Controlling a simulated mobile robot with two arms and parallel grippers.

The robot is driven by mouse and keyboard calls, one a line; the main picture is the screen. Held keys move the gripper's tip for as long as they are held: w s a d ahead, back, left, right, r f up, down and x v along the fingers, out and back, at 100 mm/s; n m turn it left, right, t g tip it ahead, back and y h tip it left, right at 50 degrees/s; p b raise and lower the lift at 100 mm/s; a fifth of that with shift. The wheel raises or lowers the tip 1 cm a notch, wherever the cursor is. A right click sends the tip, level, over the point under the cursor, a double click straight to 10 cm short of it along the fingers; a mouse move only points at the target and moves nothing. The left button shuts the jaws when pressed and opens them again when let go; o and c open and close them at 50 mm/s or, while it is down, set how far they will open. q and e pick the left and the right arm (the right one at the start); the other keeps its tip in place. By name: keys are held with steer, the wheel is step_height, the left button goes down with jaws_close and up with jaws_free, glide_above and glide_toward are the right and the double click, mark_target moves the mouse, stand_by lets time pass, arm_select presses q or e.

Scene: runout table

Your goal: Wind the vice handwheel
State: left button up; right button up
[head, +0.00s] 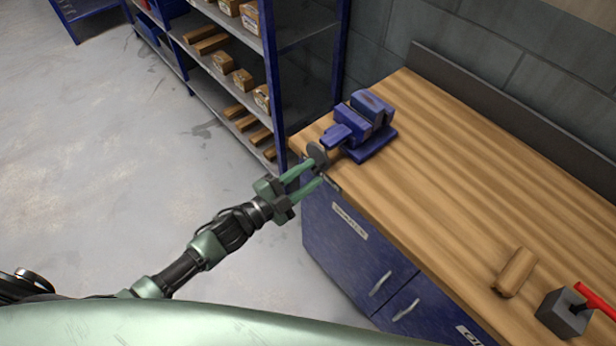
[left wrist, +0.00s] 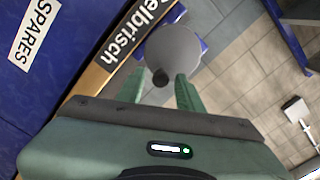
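The blue vice (head: 370,122) stands on the near left corner of the wooden bench. Its grey handwheel (head: 317,154) is a round disc at the bench edge, facing my left arm. In the left wrist view the handwheel (left wrist: 175,48) shows as a grey disc with a dark round knob (left wrist: 160,78) at its lower edge. My left gripper (head: 315,174) is open at the handwheel. In the left wrist view its fingers (left wrist: 160,82) stand apart on either side of the knob, with gaps visible. Contact cannot be told. My right gripper is not in view.
A blue cabinet (head: 345,245) with handles is under the bench top (head: 440,190). A wooden block (head: 516,271) and a dark block-headed tool with a red handle (head: 566,312) lie at the right. Shelving (head: 270,80) with boxes stands behind. The floor at left is clear.

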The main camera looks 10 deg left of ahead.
arm_select(q)
steer(key=shift+m, duration=0.5)
steer(key=m+b, duration=0.1)
steer(key=m, duration=0.2)
steer(key=m+b, duration=0.1)
steer(key=m, duration=0.1)
steer(key=shift+f+b, duration=0.25)
steer(key=shift+b, duration=0.05)
steer(key=shift+r+m, duration=0.1)
steer(key=shift+m, duration=0.7)
steer(key=m+b, duration=0.2)
steer(key=m, duration=0.4)
steer(key=m+b, duration=0.3)
steer(key=m, duration=0.2)
steer(key=shift+r+m+b, duration=0.2)
steer(key=shift+m+b, duration=0.1)
steer(key=shift+m, duration=0.1)
